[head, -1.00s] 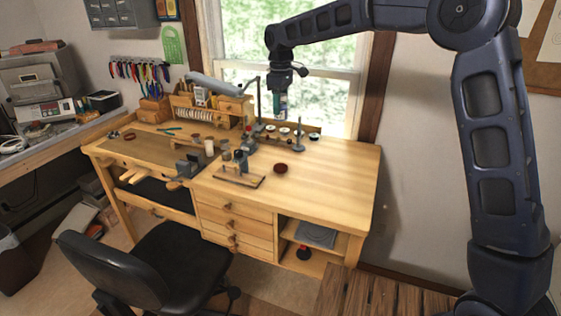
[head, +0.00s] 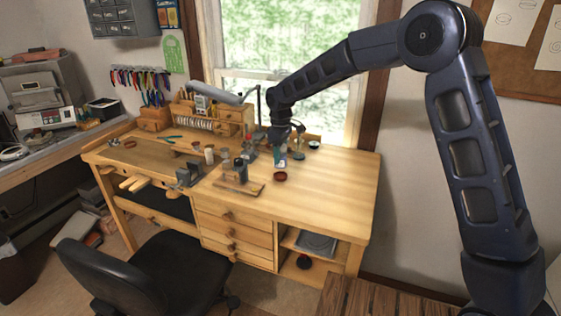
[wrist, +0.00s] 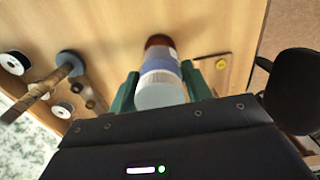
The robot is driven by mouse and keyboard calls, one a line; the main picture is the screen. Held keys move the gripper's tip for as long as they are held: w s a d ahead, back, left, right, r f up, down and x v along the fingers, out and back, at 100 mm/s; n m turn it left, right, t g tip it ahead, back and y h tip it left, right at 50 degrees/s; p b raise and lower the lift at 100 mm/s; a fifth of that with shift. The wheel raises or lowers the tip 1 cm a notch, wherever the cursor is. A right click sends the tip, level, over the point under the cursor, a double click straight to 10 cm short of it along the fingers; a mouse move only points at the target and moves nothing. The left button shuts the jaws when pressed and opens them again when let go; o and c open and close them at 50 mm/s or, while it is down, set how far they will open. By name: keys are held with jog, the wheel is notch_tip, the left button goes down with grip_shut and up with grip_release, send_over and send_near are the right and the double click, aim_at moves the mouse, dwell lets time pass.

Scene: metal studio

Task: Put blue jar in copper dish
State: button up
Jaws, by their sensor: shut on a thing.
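My gripper (head: 281,152) is shut on the blue jar (head: 282,161) and holds it above the workbench, close over the copper dish. In the wrist view the jar (wrist: 160,82) shows a pale round end and a blue band between the green fingers of my gripper (wrist: 160,78). The small reddish-brown copper dish (head: 280,177) sits on the bench, just below the jar in the head view. In the wrist view the dish (wrist: 159,41) shows partly past the jar's far end. The gap between jar and dish is hard to judge.
A wooden board with a dark tool (head: 236,178) lies left of the dish. A stand and small round pots (head: 314,145) are behind it, near the window. The bench top (head: 335,190) to the right is clear. A black chair (head: 140,270) stands in front.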

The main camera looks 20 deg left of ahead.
jog(key=shift+f, duration=1.65)
jog(key=shift+f, duration=0.4)
jog(key=o, duration=1.1)
jog(key=shift+c, duration=0.2)
notch_tip(320, 180, up, 13)
jog(key=shift+f, duration=0.1)
